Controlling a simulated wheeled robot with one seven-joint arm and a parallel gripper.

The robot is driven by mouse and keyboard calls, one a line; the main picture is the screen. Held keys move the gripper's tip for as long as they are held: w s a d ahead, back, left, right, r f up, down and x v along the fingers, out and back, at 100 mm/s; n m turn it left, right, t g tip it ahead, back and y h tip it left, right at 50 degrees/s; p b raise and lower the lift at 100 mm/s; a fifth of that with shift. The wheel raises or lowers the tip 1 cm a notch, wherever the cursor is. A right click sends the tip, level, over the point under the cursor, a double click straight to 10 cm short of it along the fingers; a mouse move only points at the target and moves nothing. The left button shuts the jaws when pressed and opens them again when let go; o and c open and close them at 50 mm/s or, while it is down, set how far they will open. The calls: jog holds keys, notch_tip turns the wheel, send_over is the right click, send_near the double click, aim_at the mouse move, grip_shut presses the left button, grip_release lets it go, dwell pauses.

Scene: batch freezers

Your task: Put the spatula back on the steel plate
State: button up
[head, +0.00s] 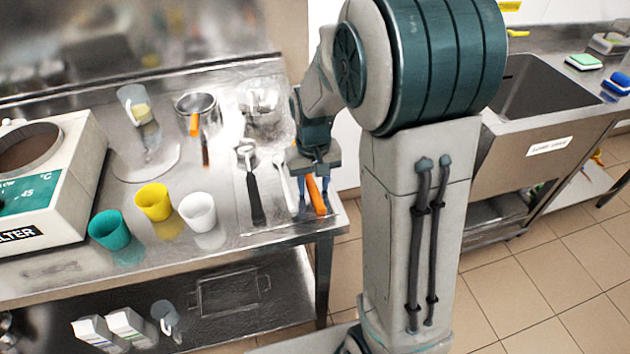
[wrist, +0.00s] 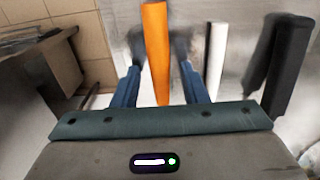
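An orange-handled utensil, apparently the spatula (head: 316,197), is at the right end of the steel counter; its other end is hidden behind my arm. My gripper (head: 313,188) points down over it, with one blue finger on each side of the handle. In the wrist view the orange handle (wrist: 155,45) lies between the two fingers (wrist: 157,60), which look apart with gaps beside it. A thin flat steel plate (head: 237,212) lies under the utensils at the counter's right end; its outline is faint.
A black-handled scoop (head: 254,195) and a white-handled utensil (head: 283,180) lie just left of my gripper. Another orange-handled tool (head: 194,125) lies by a steel pot (head: 197,103). Teal (head: 109,230), yellow (head: 153,202) and white (head: 198,211) cups stand further left.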

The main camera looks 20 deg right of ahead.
notch_tip(320, 180, up, 12)
jog(key=s+f+t, duration=0.1)
jog(key=s+t, duration=0.1)
jog(key=s, duration=1.3)
jog(key=shift+s+d+t+p, duration=0.2)
jog(key=shift+s+t+p, duration=0.1)
jog(key=shift+s+t, duration=0.1)
